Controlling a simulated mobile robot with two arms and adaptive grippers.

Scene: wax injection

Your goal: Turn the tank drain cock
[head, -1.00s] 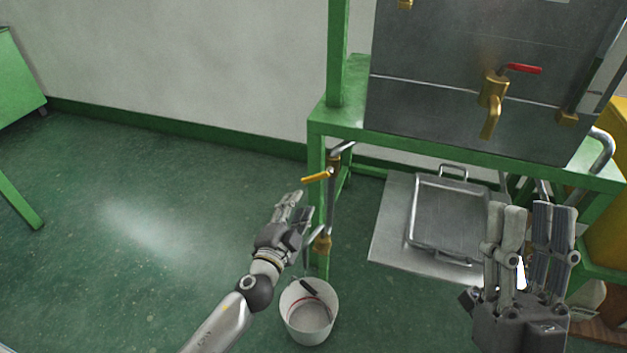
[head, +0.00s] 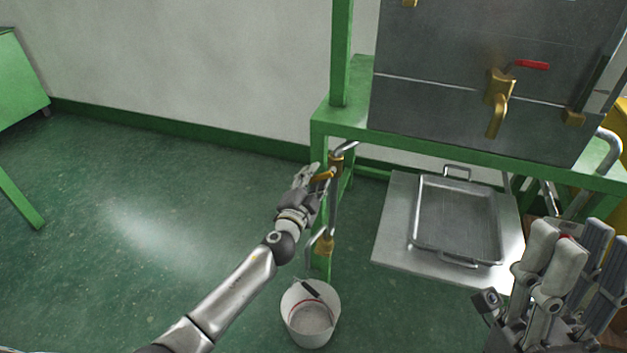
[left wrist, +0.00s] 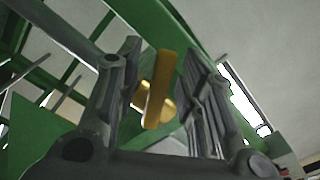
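The drain cock's yellow handle (head: 324,175) is on the brass valve of the vertical pipe below the tank (head: 470,90), beside the green frame leg. In the left wrist view the handle (left wrist: 158,88) stands between the two fingers, with a visible space on each side. My left gripper (head: 308,176) is open around the handle and not closed on it. My right gripper (head: 572,270) is at the lower right of the head view, its fingers apart and empty, away from the cock.
A white bucket (head: 310,330) with a dark-handled tool in it stands on the floor under the pipe. A metal tray (head: 455,258) lies on a plate under the tank. A red-handled brass tap (head: 497,95) is on the tank front. The floor at left is clear.

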